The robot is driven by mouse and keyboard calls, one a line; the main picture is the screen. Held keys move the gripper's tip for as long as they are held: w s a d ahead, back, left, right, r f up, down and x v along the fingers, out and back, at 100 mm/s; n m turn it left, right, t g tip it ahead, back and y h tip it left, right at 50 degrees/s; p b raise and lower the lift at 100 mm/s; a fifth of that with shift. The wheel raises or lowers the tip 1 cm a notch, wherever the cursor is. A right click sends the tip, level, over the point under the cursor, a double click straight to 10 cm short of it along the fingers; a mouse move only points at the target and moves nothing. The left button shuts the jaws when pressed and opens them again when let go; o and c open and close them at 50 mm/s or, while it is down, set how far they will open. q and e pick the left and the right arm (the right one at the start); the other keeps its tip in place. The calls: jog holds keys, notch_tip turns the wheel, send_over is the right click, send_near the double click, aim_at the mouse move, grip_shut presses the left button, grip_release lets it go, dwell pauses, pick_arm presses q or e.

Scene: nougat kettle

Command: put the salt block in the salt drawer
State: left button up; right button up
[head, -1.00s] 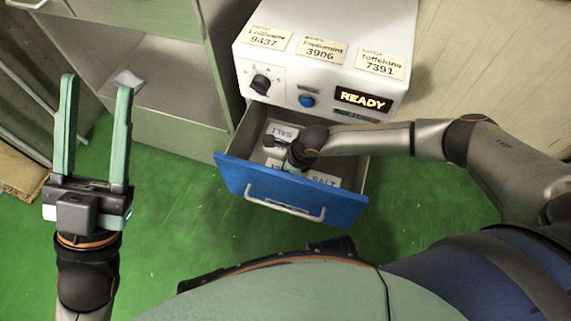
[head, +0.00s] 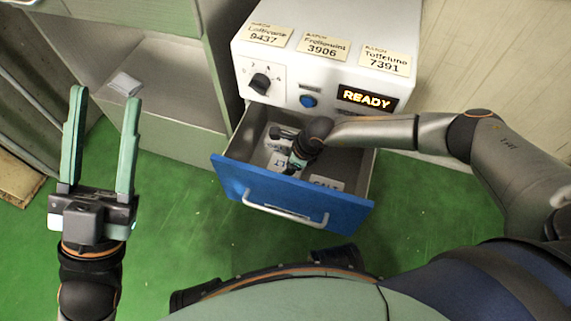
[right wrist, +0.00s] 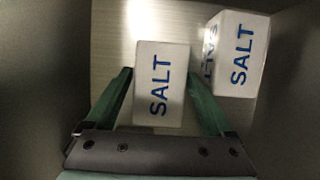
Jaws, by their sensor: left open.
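The blue-fronted drawer (head: 290,202) is pulled out below the white machine. My right gripper (head: 287,150) is inside it, pointing down. In the right wrist view a white salt block (right wrist: 160,85) with blue SALT lettering lies between its two green fingers. The fingertips are close to the block's sides; I cannot tell whether they press on it. A second salt block (right wrist: 238,55) stands to the right, apart from the fingers. A SALT label (head: 327,184) shows near the drawer's front right. My left gripper (head: 106,95) is open and empty, outside the drawer at the left.
The white machine (head: 320,70) carries several paper labels, a knob (head: 260,83), a blue button (head: 308,101) and a display (head: 366,97) reading READY. A grey cabinet (head: 165,90) with a small pale packet (head: 124,84) stands at left. The green floor before the drawer is clear.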

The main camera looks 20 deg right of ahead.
jog(key=shift+o, duration=0.8)
jog(key=p+v, duration=0.4)
jog(key=v, duration=0.3)
jog(key=shift+s+d+r, duration=0.1)
jog(key=shift+r, duration=0.15)
